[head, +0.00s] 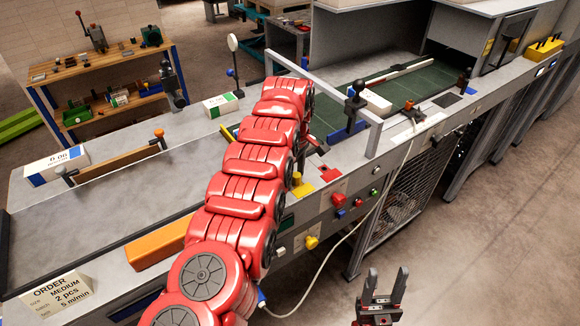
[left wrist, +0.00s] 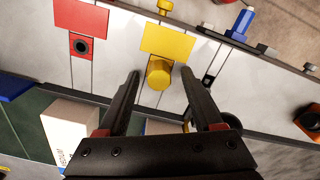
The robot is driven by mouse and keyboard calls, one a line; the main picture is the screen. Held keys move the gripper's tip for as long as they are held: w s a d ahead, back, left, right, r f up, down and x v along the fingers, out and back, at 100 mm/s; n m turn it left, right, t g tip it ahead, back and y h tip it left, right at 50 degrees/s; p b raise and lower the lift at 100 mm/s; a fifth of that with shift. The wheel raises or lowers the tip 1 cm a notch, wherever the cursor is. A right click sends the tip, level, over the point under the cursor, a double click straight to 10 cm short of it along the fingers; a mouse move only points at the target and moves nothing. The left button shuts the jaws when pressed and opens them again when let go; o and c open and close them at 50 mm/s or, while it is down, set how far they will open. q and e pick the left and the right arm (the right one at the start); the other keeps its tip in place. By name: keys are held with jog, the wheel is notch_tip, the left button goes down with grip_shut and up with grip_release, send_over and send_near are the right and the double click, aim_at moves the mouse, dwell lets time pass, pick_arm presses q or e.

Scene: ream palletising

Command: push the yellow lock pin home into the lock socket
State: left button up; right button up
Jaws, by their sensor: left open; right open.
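In the left wrist view the yellow lock pin (left wrist: 159,74) is a short round cylinder in front of a yellow plate (left wrist: 168,42). My left gripper (left wrist: 160,71) is open, its fingers on either side of the pin in the picture; I cannot tell whether they touch it. A dark round socket (left wrist: 82,46) shows under a red plate (left wrist: 80,16); whether it is the lock socket is unclear. My right gripper (head: 382,291) is open and empty over the floor.
A metal frame (head: 373,139) and a dark-knobbed post (head: 354,100) stand behind the panel. Red (head: 364,198) and yellow (head: 311,242) buttons sit on the machine's front. A white cable (head: 345,237) hangs down. Floor is clear at the right.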

aim_at(295, 174)
pick_arm(q)
jog(key=shift+s+d+r, duration=0.1)
jog(key=c, duration=0.6)
grip_shut()
dwell(1.4)
jog(key=shift+r, duration=1.3)
jog(key=shift+r+p, duration=0.85)
jog(key=shift+r, duration=0.6)
